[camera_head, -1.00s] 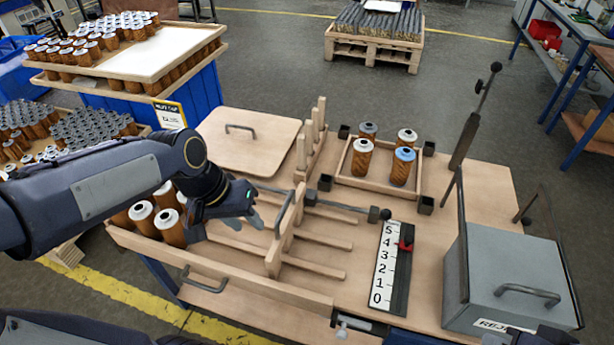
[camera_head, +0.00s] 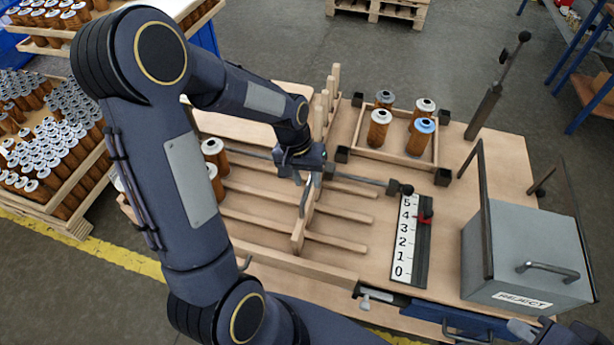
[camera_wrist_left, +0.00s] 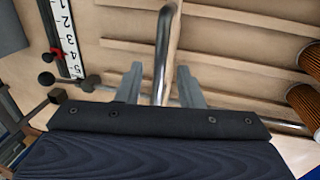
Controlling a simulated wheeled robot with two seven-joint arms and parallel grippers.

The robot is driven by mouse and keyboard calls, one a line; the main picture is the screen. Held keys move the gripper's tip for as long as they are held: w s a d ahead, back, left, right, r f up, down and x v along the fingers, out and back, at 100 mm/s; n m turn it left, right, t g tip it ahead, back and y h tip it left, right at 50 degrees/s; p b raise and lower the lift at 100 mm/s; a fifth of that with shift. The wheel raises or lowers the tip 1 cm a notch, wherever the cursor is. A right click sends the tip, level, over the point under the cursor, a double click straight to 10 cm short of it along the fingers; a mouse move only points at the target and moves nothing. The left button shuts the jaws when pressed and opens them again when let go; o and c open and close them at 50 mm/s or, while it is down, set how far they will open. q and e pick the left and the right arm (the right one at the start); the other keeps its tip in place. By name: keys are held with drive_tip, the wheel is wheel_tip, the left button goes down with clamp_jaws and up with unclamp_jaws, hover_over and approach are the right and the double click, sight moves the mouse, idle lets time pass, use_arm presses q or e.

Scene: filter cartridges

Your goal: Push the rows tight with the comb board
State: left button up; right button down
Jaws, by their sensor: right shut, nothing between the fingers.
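The comb board (camera_head: 300,236) stands across the slatted row bed, its metal handle on top. My left gripper (camera_head: 308,178) is over this handle. In the left wrist view its fingers (camera_wrist_left: 159,88) are apart, one on each side of the handle bar (camera_wrist_left: 163,45); I see no clear grip on it. Brown cartridges with white tops (camera_head: 214,152) stand left of the board at the rows' left end, partly hidden by my left arm. Two also show at the right edge of the left wrist view (camera_wrist_left: 304,100). My right gripper (camera_head: 545,332) is at the bottom right edge, shut and empty, partly cut off.
A small wooden tray (camera_head: 368,152) holds several cartridges, one with a blue top. A number scale (camera_head: 404,240) with a red pointer lies right of the rows. A grey reject box (camera_head: 525,250) stands at the right. Crowded cartridge trays (camera_head: 50,150) are at the left.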

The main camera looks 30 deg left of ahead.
use_arm(q)
drive_tip(key=shift+f, duration=0.2)
drive_tip(key=shift+c, duration=0.3)
clamp_jaws()
drive_tip(key=s+a+b, duration=0.1)
drive_tip(key=s+a, duration=0.3)
drive_tip(key=a, duration=1.2)
drive_tip(key=s+a+b, duration=0.2)
drive_tip(key=s+a, duration=0.2)
drive_tip(key=a, duration=1.2)
drive_tip(key=shift+a, duration=0.35)
drive_tip(key=shift+r, duration=0.1)
